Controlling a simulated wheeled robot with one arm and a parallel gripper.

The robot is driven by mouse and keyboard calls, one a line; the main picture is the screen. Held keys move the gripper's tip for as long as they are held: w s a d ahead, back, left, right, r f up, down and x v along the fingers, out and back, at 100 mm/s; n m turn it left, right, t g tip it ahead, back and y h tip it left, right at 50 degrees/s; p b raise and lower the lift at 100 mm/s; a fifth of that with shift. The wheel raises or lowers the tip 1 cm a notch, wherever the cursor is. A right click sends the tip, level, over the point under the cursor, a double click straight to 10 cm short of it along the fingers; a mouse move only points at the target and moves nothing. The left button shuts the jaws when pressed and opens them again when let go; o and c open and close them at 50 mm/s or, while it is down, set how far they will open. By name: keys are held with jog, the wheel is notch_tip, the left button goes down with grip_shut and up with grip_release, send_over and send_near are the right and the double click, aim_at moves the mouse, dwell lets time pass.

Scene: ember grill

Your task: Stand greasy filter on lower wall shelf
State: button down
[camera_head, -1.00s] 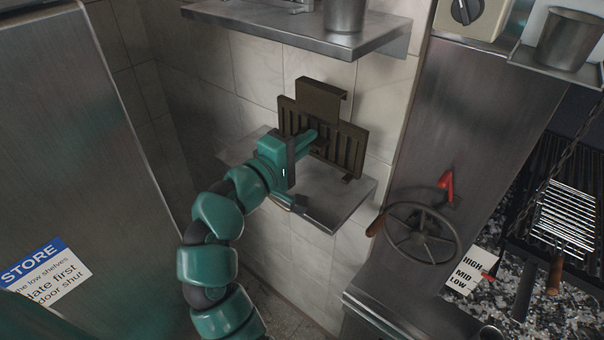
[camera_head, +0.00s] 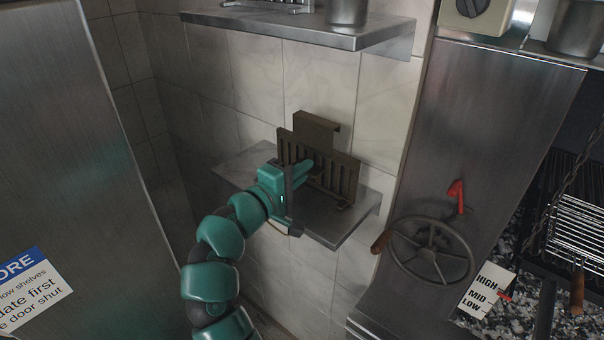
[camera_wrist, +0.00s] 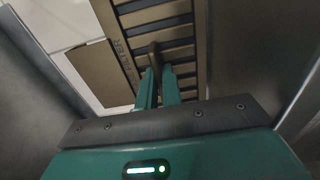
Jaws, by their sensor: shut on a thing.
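The greasy filter (camera_head: 345,173) is a brown slatted panel with a bent plate (camera_head: 318,130) rising at its back. It stands upright, at or just above the lower wall shelf (camera_head: 322,226), near the tiled wall; I cannot tell whether its lower edge touches the shelf. My gripper (camera_head: 308,168) reaches in from the left front and is shut on the filter's front. In the wrist view the two green fingers (camera_wrist: 158,88) close on a brown handle (camera_wrist: 154,52) on the slatted face of the filter (camera_wrist: 180,38). The fingers hide part of its slats.
The upper wall shelf (camera_head: 300,35) holds a metal pot (camera_head: 347,10) and hangs above the filter. A steel door (camera_head: 80,150) stands at left. A handwheel (camera_head: 432,250) and the grill (camera_head: 580,225) are at right. The lower shelf's front right is bare.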

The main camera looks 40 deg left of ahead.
jog(key=shift+f, duration=0.15)
jog(key=c, duration=1.6)
grip_release()
jog(key=shift+o, duration=0.2)
jog(key=shift+r, duration=0.3)
jog(key=s+b, duration=0.3)
jog(key=s, duration=0.9)
jog(key=shift+a+f+b, duration=0.15)
jog(key=shift+a+b, duration=0.25)
jog(key=shift+a, duration=0.05)
